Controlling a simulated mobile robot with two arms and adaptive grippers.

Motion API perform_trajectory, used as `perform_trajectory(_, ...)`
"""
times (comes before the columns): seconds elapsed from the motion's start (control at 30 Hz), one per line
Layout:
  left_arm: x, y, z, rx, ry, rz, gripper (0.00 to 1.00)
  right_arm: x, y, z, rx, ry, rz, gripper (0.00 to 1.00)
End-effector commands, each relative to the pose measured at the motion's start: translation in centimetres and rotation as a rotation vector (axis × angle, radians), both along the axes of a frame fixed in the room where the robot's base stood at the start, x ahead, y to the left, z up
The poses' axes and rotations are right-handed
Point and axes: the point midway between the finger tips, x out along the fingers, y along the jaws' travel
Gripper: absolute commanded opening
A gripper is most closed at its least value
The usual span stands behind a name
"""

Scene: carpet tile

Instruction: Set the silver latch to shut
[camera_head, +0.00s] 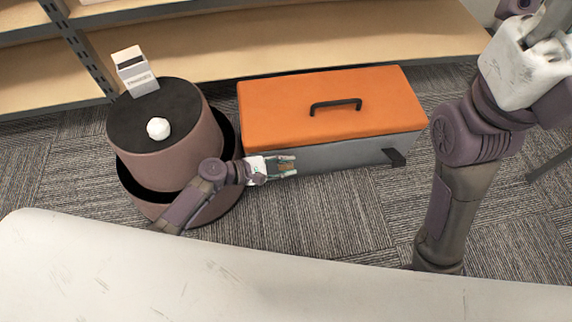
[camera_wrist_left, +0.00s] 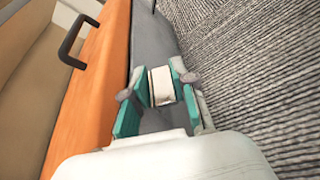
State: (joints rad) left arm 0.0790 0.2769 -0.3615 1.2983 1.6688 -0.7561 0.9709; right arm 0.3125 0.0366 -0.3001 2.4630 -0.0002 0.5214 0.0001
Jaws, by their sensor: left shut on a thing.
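The silver latch (camera_wrist_left: 161,86) is a small pale plate on the grey front of the orange-lidded toolbox (camera_head: 325,105), near its left end. My left gripper (camera_head: 284,166) reaches this front from the left. In the left wrist view, the teal fingers of my left gripper (camera_wrist_left: 160,88) are shut on the latch, one on each side. In the head view the fingers mostly hide the latch, and I cannot tell its setting. The toolbox lid is down, with a dark handle (camera_head: 335,104) on top.
A dark fitting (camera_head: 394,157) sits at the right of the toolbox front. A round brown pouffe (camera_head: 170,150) at the left bears a white ball (camera_head: 158,128) and a white box (camera_head: 134,70). Wooden shelves (camera_head: 290,40) stand behind. Carpet (camera_head: 340,210) in front is clear.

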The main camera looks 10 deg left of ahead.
Motion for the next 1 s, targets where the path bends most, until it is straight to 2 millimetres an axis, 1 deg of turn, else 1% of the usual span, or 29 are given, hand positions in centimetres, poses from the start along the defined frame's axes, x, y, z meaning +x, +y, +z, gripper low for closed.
perform_trajectory(0.03,0.4,0.2,0.3,0.002,-0.010,0.008,0.00,0.0,0.0,0.0,0.000,0.000,0.000,0.40)
perform_trajectory(0.27,0.6,0.3,0.4,0.003,-0.013,0.011,0.00,0.0,0.0,0.0,0.000,0.000,0.000,0.40)
perform_trajectory(0.3,0.6,0.3,0.4,0.003,-0.014,0.011,0.28,0.0,0.0,0.0,0.000,0.000,0.000,0.40)
perform_trajectory(0.37,0.6,0.3,0.4,0.002,-0.013,0.011,0.38,0.0,0.0,0.0,0.000,0.000,0.000,0.40)
perform_trajectory(0.4,0.5,0.3,0.4,0.003,-0.013,0.011,0.44,0.0,0.0,0.0,0.000,0.000,0.000,0.40)
perform_trajectory(0.43,0.5,0.2,0.3,0.002,-0.011,0.010,0.47,0.0,0.0,0.0,0.000,0.000,0.000,0.40)
perform_trajectory(0.67,0.4,0.2,0.2,0.001,-0.008,0.007,0.47,0.0,0.0,0.0,0.000,0.000,0.000,0.40)
perform_trajectory(0.77,0.2,0.4,0.3,0.001,-0.008,0.007,0.47,0.0,0.0,0.0,0.000,0.000,-0.001,0.40)
perform_trajectory(0.87,-0.3,1.3,0.6,0.003,-0.008,0.008,0.47,0.0,0.0,0.0,0.000,-0.001,-0.001,0.40)
perform_trajectory(1.0,-1.6,3.5,1.4,0.004,-0.007,0.008,0.47,0.0,0.0,0.0,0.000,-0.001,0.000,0.40)
